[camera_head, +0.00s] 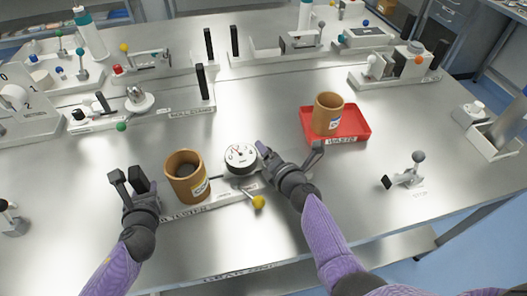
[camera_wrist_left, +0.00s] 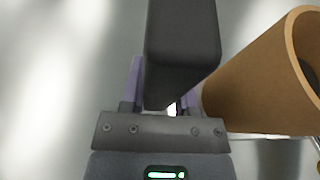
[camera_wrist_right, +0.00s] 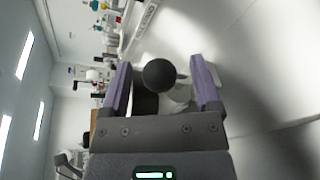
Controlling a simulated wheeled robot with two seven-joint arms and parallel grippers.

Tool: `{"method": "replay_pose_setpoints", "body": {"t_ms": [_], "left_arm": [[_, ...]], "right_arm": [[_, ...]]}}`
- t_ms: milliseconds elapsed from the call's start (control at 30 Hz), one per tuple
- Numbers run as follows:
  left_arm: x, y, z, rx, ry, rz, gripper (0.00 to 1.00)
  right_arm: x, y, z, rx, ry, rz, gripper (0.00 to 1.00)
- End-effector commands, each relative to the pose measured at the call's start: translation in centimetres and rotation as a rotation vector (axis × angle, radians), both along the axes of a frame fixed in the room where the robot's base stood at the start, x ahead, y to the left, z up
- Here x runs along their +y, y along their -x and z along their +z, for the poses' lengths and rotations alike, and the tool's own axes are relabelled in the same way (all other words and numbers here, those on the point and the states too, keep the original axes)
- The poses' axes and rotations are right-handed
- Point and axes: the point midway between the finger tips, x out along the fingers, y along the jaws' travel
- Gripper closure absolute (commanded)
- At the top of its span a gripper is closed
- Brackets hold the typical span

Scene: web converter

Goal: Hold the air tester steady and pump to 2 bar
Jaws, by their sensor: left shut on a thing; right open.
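The air tester's base (camera_head: 222,203) lies near the table's front edge, with a brown cup-like cylinder (camera_head: 187,178) and a round white dial gauge (camera_head: 241,158). A lever with a yellow ball (camera_head: 258,202) sticks out at its front right. My left gripper (camera_head: 133,183) is shut on a dark upright post (camera_wrist_left: 183,45) left of the brown cylinder, which also shows in the left wrist view (camera_wrist_left: 255,85). My right gripper (camera_head: 290,156) is open just right of the gauge. In the right wrist view a dark ball knob (camera_wrist_right: 159,75) appears between its fingers; contact cannot be told. The gauge reading is too small to read.
A red tray (camera_head: 350,134) marked waste holds another brown cylinder (camera_head: 327,114) beyond my right gripper. A small lever device (camera_head: 405,176) stands at the right. Several stations line the back. The middle table beyond the gauge is clear.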

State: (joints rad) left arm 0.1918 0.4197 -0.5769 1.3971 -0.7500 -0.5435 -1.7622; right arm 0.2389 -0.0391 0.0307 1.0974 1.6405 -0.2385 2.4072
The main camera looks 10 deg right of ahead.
Motion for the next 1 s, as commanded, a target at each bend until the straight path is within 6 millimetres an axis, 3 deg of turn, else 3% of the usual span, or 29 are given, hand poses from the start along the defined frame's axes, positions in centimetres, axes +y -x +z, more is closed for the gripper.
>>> {"method": "replay_pose_setpoints", "body": {"t_ms": [33, 333, 700, 733, 1000], "left_arm": [[-0.15, 0.56, -1.02, 0.024, 0.003, -0.002, 1.0], [-0.15, 0.56, -1.02, 0.024, 0.003, -0.002, 1.0], [-0.17, 0.56, -1.02, 0.024, 0.003, -0.002, 1.0], [-0.17, 0.57, -1.02, 0.024, 0.003, -0.002, 1.0], [-0.2, 0.56, -1.02, 0.024, 0.004, -0.002, 1.0]], "right_arm": [[0.21, -0.26, -0.14, 0.0, -0.004, 0.001, 0.2], [0.32, -0.45, -0.21, -0.003, -0.003, 0.004, 0.2], [0.44, -0.45, -0.16, -0.004, -0.004, 0.007, 0.96], [0.46, -0.45, -0.14, -0.005, -0.004, 0.008, 1.0], [0.58, -0.44, -0.12, -0.005, -0.007, 0.01, 1.0]]}}
